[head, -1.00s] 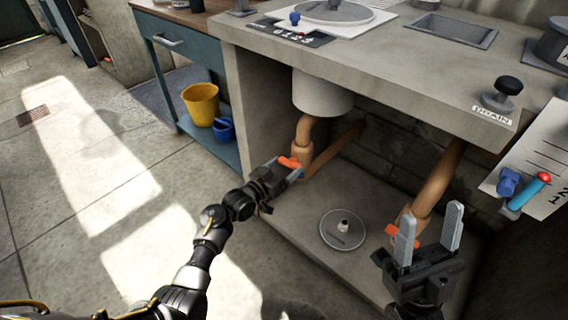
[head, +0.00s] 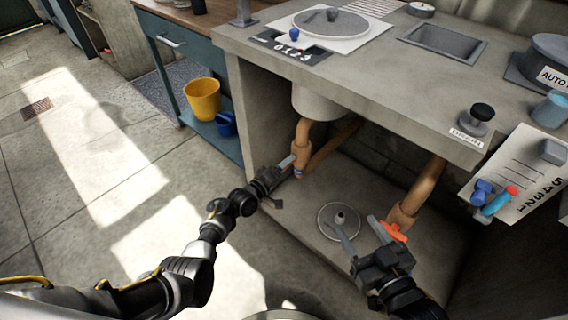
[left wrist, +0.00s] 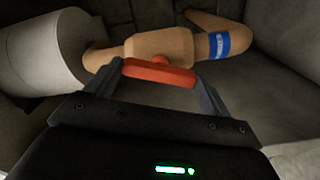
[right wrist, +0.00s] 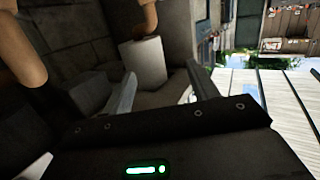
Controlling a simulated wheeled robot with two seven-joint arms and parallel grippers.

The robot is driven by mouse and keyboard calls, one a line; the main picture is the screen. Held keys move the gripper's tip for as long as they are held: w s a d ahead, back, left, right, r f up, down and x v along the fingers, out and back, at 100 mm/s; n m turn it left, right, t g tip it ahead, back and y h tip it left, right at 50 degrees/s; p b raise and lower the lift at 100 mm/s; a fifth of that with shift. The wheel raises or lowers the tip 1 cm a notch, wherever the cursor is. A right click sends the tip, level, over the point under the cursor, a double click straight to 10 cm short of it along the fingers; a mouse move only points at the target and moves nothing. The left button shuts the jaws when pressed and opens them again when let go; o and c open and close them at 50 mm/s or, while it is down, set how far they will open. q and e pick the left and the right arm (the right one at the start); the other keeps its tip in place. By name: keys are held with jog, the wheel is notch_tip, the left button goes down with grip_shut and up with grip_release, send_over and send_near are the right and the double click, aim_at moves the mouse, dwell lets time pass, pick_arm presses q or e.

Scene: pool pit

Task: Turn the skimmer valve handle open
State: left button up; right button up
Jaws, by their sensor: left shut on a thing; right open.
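The left pipe (head: 302,135) under the counter has a valve body with a blue band, seen larger in the left wrist view (left wrist: 158,45). Its orange-red handle (left wrist: 158,73) lies crosswise between the fingers of my left gripper (head: 284,166), which is shut on it. No label readable here says which valve is the skimmer's. A second valve with an orange handle (head: 392,231) is on the right pipe (head: 424,190). My right gripper (head: 364,230) is open and empty, just left of that handle.
A round floor lid (head: 335,216) lies left of my right gripper. A numbered panel (head: 520,165) hangs at right.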

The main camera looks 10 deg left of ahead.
pick_arm(q)
jog(key=shift+n+p, duration=0.6)
jog(key=shift+n, duration=1.7)
pick_arm(e)
jog(key=s+d+f+m+g+h, duration=0.1)
jog(key=d+f+g+h, duration=0.2)
jog(key=f, duration=0.2)
jog(key=shift+d, duration=0.3)
jog(key=shift+s, duration=0.1)
pick_arm(q)
jog(key=o, duration=0.9)
jog(key=shift+s, duration=0.1)
jog(key=p+v, duration=0.4)
jog(key=v, duration=0.6)
jog(key=shift+s+a, duration=0.2)
jog(key=shift+s, duration=0.05)
pick_arm(e)
jog(key=s+d+f+m+g+h, duration=0.2)
jog(key=s+d+f+g+h, duration=0.1)
jog(key=s+d+f+g, duration=0.4)
jog(key=s+d+g, duration=0.1)
jog(key=s, duration=0.2)
jog(key=shift+f+h, duration=0.35)
jog(key=shift+h, duration=0.05)
